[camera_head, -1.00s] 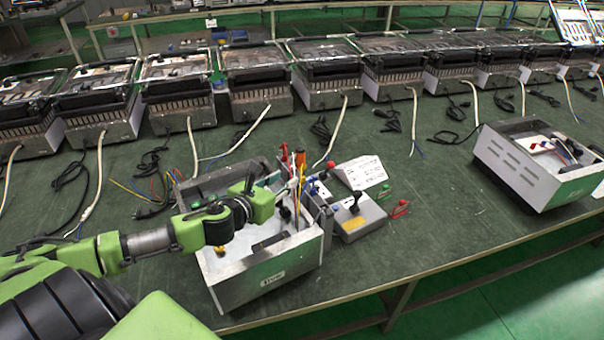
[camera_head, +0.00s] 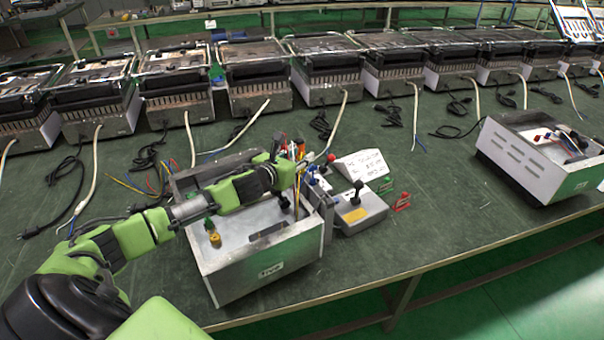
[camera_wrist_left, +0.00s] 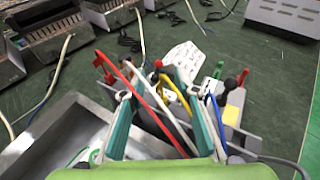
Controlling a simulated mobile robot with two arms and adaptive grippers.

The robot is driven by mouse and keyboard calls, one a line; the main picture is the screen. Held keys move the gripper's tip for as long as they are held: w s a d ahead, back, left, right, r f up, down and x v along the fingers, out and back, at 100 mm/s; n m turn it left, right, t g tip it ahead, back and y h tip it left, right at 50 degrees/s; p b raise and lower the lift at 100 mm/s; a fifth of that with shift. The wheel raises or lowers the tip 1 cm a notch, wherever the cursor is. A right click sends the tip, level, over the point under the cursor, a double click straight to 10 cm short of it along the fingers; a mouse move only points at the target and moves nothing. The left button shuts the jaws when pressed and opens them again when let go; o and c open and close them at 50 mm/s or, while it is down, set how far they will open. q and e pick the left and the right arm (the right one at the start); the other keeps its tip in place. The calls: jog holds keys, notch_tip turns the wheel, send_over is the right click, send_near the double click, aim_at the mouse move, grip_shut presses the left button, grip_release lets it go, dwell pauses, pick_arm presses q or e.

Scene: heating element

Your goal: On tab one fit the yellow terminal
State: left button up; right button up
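My left gripper (camera_wrist_left: 153,88) reaches over the right side of an open metal casing (camera_head: 262,272), which also shows in the left wrist view (camera_wrist_left: 62,125). Its two teal fingers stand apart, with several wires showing between and beyond them. A yellow wire (camera_wrist_left: 175,90) curves near the right finger, beside a white and red wire (camera_wrist_left: 150,100) and a blue wire (camera_wrist_left: 216,115). I cannot tell whether the fingers touch any wire. The yellow terminal at the wire's end and tab one cannot be made out. My right gripper is not in view.
Another open casing (camera_head: 535,165) sits at the right. Finished-looking heaters line the back.

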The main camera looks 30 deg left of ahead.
pick_arm(q)
jog(key=shift+w+f, duration=0.25)
jog(key=shift+w, duration=0.45)
jog(key=shift+r, duration=0.1)
jog(key=shift+c, duration=0.5)
grip_shut()
jog(key=shift+r, duration=0.1)
